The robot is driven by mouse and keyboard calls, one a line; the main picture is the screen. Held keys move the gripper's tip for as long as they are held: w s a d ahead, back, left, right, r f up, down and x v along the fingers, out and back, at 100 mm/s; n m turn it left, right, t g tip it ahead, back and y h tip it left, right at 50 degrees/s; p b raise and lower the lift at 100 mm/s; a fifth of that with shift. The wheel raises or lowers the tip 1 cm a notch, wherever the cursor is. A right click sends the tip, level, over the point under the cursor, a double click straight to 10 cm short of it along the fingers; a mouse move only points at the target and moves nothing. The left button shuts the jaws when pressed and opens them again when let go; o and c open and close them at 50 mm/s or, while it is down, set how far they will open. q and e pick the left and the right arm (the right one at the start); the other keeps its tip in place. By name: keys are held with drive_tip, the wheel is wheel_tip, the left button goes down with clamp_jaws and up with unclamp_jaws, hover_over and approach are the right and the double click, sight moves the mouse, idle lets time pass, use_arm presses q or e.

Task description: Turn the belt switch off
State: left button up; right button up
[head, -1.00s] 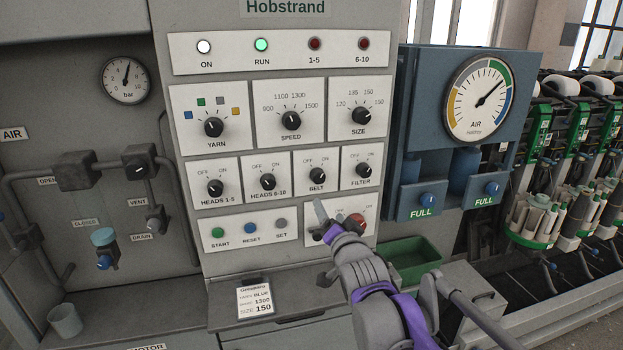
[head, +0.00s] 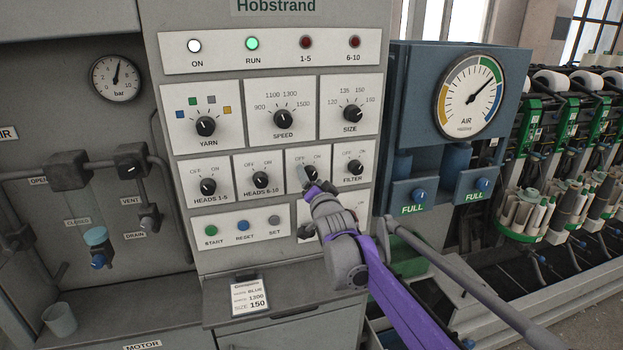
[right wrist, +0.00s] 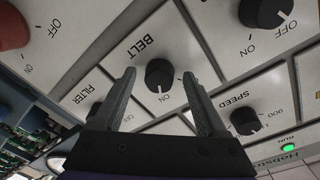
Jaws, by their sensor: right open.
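The belt switch is a black round knob on a white plate marked BELT, OFF and ON. In the right wrist view the belt knob (right wrist: 159,76) shows whole, and its white mark points toward ON. My right gripper (right wrist: 160,73) is open, with one finger on each side of the knob in that view and a gap to both. Whether the fingertips reach around the knob in depth is hard to tell. In the head view the right gripper (head: 307,182) covers most of the belt knob. My left gripper is not in view.
Close by are the heads 6-10 knob (head: 260,180), the filter knob (head: 354,167) and the speed knob (head: 282,119). A red knob (right wrist: 12,28) sits below the belt plate. A blue air unit (head: 404,100) stands out right of the panel.

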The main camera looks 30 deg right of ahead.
clamp_jaws()
idle(0.4)
